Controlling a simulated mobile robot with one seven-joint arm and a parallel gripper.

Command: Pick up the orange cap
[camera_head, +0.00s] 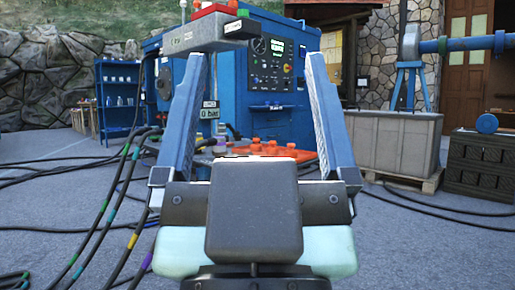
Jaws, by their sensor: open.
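My gripper (258,62) fills the foreground, its two blue-and-white fingers spread wide apart with nothing between them. Beyond it, low between the fingers, lie several orange pieces (271,148) in front of a large blue machine. They are small and partly hidden by my gripper's body. I cannot tell which of them is the orange cap. None of them touches the fingers.
The blue machine (262,100) stands behind the orange pieces. Black cables with coloured bands (118,190) cross the floor at left. Grey crate (393,143) and dark crate (482,165) stand right.

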